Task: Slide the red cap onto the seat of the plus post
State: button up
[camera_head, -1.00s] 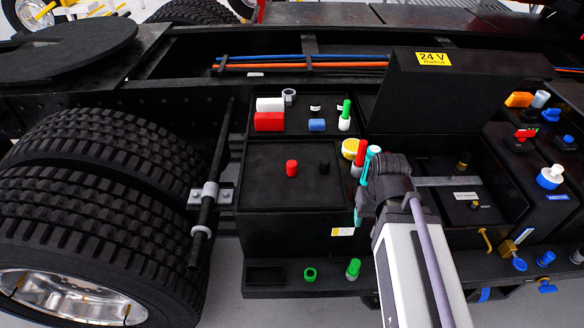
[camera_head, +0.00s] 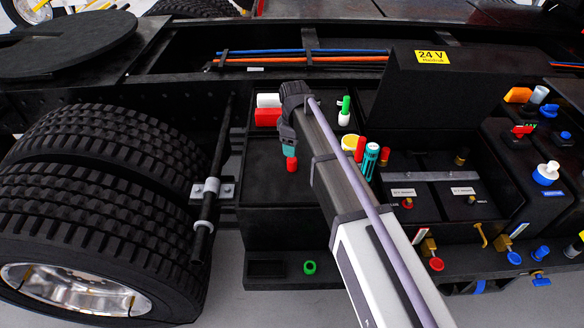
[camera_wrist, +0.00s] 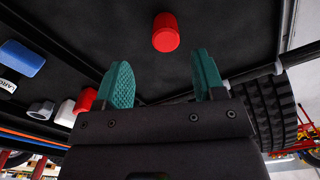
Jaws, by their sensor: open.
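A red cap (camera_head: 291,164), a small upright cylinder, stands on the black panel (camera_head: 262,188) left of the arm. It also shows in the wrist view (camera_wrist: 165,32), just beyond the fingertips and roughly centred between them. My gripper (camera_head: 289,150) is above and close to the cap. Its two teal fingers are apart and empty in the wrist view (camera_wrist: 163,78). A post with a red base (camera_head: 407,203), which may be the plus post, stands in the battery bay at right. Brass posts (camera_head: 461,158) stand there too. I cannot read their markings.
Red and white blocks (camera_head: 268,117) stand behind the panel. Right of my arm are a yellow-topped part (camera_head: 349,143), a teal cylinder (camera_head: 369,160) and red pieces. The tall 24 V box (camera_head: 455,85) rises behind the battery bay. My arm hides the panel's right side.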

aim_at(293, 163)
jog(key=f+b, duration=0.4)
jog(key=f, duration=0.1)
jog(key=f+b, duration=0.2)
jog(key=f, duration=0.1)
jog(key=shift+s+a+f+b, duration=0.1)
jog(key=shift+s+f+b, duration=0.1)
jog(key=shift+s+b, duration=0.15)
jog(key=shift+r, duration=0.2)
jog(key=c, duration=1)
jog(key=shift+o, duration=0.2)
notch_tip(293, 163, up, 10)
jog(key=p, duration=1)
jog(key=shift+r+p, duration=0.2)
jog(key=shift+p, duration=0.2)
jog(key=shift+f, duration=0.2)
jog(key=o, duration=0.4)
jog(key=c, duration=0.5)
